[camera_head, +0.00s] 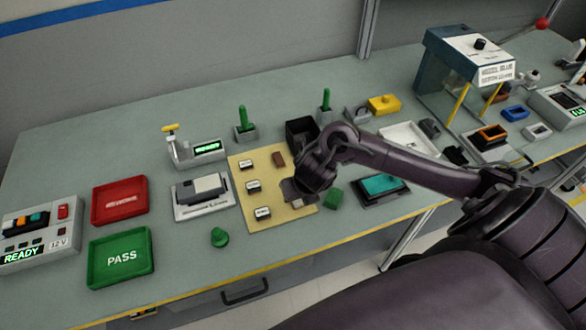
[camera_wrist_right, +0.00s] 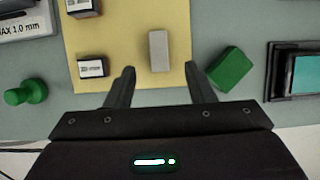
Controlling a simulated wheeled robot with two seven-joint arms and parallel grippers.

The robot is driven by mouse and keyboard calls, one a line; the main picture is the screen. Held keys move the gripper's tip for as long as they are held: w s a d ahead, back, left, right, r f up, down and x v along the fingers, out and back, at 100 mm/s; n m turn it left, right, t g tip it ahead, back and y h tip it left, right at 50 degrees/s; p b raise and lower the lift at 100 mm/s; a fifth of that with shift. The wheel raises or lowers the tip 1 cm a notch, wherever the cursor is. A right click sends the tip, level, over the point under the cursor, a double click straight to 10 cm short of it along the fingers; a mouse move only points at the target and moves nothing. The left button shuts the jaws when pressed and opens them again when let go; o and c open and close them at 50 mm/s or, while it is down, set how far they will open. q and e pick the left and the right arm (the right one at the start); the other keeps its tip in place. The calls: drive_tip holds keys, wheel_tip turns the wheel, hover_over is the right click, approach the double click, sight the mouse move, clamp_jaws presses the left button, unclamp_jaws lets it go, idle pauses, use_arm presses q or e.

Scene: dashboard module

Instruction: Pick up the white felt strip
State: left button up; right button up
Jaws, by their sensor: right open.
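A pale grey-white strip (camera_wrist_right: 159,50), which I take for the felt strip, lies on the yellow mat (camera_wrist_right: 115,20). In the head view it is mostly hidden behind my right gripper (camera_head: 297,191). In the right wrist view my right gripper (camera_wrist_right: 160,76) is open and empty, with the strip just ahead, between the lines of its two fingers. I cannot tell its height above the mat. My left gripper is not in view.
A green block (camera_wrist_right: 231,69) lies just right of the right finger. A small labelled block (camera_wrist_right: 92,68) is near the left finger. A green knob (camera_wrist_right: 26,92) is farther left. A dark tray with a teal pad (camera_head: 383,187) stands to the right.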

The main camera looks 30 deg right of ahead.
sight(298, 204)
drive_tip(key=x, duration=0.3)
drive_tip(key=shift+s+a, duration=0.15)
drive_tip(key=x, duration=0.2)
drive_tip(key=shift+w+f, duration=0.2)
drive_tip(key=shift+f, duration=0.1)
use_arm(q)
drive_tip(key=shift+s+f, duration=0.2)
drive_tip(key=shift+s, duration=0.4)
use_arm(e)
drive_tip(key=c, duration=1.1)
